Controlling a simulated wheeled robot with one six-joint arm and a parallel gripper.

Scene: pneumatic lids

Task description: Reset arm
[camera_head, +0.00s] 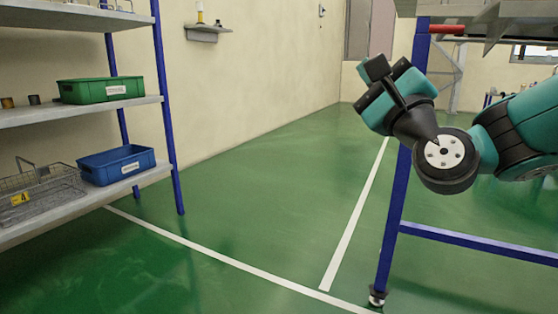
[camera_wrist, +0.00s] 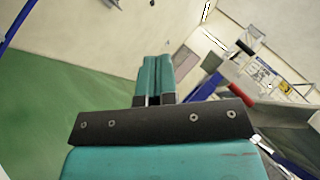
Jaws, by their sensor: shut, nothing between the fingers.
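My gripper (camera_head: 384,80) is raised at the right of the head view, at the end of my teal and black arm. It stands in front of the blue post of a bench or rack. In the wrist view the two teal fingers of my gripper (camera_wrist: 154,82) lie side by side, shut, with nothing between them. The fingers point at a pale wall, and no object is near their tips.
A shelf rack (camera_head: 172,110) at the left holds a green bin (camera_head: 100,90), a blue bin (camera_head: 116,166) and a wire basket (camera_head: 40,198). A blue-legged bench (camera_head: 392,228) stands at the right, close to my arm. Green floor (camera_head: 270,190) between them is clear.

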